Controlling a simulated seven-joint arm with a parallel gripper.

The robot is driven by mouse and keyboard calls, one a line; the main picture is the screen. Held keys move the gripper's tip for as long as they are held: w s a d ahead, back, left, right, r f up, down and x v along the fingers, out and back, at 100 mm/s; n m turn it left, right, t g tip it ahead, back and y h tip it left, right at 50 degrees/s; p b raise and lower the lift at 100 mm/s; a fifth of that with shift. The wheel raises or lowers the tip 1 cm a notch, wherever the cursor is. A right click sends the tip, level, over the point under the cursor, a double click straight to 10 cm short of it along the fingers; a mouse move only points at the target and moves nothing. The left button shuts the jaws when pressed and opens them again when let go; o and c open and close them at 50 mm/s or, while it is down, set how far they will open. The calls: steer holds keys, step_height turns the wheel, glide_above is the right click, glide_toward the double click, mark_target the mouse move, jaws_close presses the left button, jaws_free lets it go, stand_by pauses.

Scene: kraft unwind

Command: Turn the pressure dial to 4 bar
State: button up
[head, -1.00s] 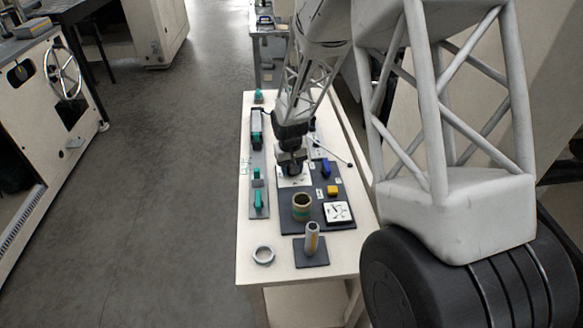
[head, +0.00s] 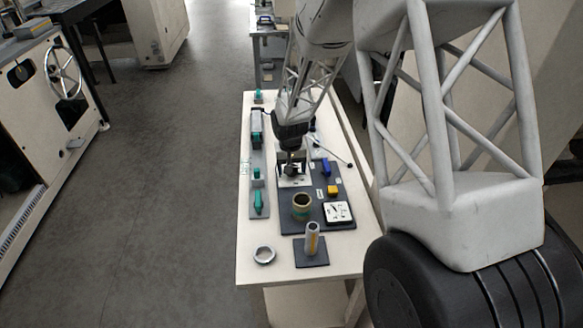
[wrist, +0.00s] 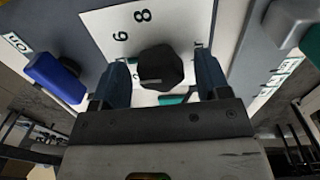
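The pressure dial is a dark faceted knob (wrist: 160,70) on a white plate (wrist: 92,22) with printed numbers; 6 and 8 can be read in the wrist view. My gripper (wrist: 162,62) is open, with one finger on each side of the knob and a visible gap to it. In the head view my gripper (head: 291,166) is over the white dial plate (head: 296,183) on the dark panel, and the knob is hidden there.
On the panel are a blue handle (head: 325,168), a yellow block (head: 333,190), a white gauge (head: 338,212) and an olive ring-shaped cup (head: 301,207). An upright tube (head: 311,240) and a grey ring (head: 264,255) are at the table's near end. Teal-handled parts (head: 258,203) line the left.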

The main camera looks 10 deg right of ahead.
steer(key=shift+r, duration=0.1)
steer(key=shift+a+r, duration=0.15)
steer(key=shift+r, duration=3.7)
steer(key=shift+s+d+r, duration=0.2)
steer(key=shift+s+r, duration=0.2)
steer(key=shift+r, duration=0.1)
steer(key=s+d+r+t, duration=0.1)
steer(key=s+d+r, duration=0.2)
steer(key=s+r, duration=0.55)
steer(key=s+d+r, duration=0.4)
steer(key=s+r, duration=0.3)
steer(key=s, duration=0.2)
steer(key=s+d+r, duration=0.1)
steer(key=s+r, duration=0.1)
steer(key=s, duration=0.8)
steer(key=s+d+r+t, duration=0.1)
steer(key=s+d+r, duration=0.1)
steer(key=s, duration=0.9)
steer(key=shift+s+d+r+t, duration=0.25)
steer(key=shift+s+t, duration=0.05)
